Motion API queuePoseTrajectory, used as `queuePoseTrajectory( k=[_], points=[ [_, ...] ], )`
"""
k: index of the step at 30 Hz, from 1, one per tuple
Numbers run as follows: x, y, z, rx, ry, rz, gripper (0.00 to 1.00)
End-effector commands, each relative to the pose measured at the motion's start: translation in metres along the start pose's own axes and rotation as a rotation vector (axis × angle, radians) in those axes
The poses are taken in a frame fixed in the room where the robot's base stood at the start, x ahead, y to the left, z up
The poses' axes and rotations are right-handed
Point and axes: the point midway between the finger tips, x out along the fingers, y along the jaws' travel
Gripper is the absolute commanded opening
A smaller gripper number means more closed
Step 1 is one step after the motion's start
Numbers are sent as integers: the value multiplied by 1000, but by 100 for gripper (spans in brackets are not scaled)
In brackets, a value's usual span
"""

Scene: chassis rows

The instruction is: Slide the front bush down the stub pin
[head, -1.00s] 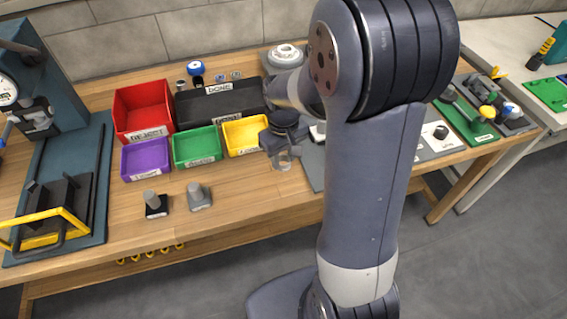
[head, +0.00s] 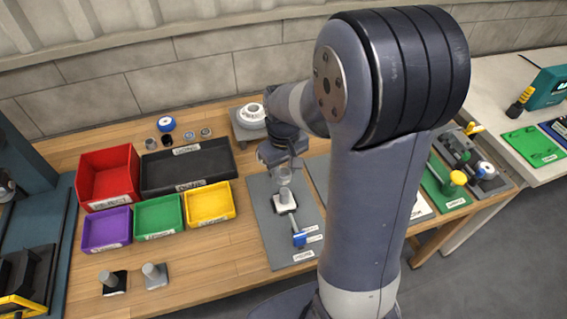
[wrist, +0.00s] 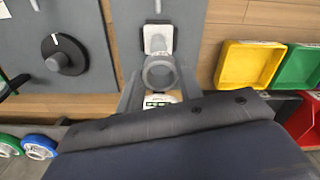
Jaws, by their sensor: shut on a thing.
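My gripper (head: 281,165) is shut on a grey ring-shaped bush (wrist: 160,73), which also shows in the head view (head: 283,177). The bush is held above the grey mat (head: 266,224). Lower on the mat lies a blue-ended part (head: 299,240).
Yellow (head: 232,214), green (head: 180,230) and purple bins stand left of the mat, with the red bin and black tray (head: 232,172) behind.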

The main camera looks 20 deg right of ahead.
Motion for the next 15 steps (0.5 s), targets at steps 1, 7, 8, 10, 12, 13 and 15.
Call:
queuePoseTrajectory(
  k=[1, 7, 8, 10, 12, 13, 15],
  points=[
    [-1, 0, 0, 0, -1, 0, 10],
    [11, 0, 0, 0, 0, 0, 10],
    [14, 0, 0, 0, 0, 0, 10],
    [20, 0, 0, 0, 1, 0, 10],
    [28, 0, 0, 0, 1, 0, 10],
    [31, 0, 0, 0, 1, 0, 10],
    [38, 0, 0, 0, 0, 0, 10]
  ],
)
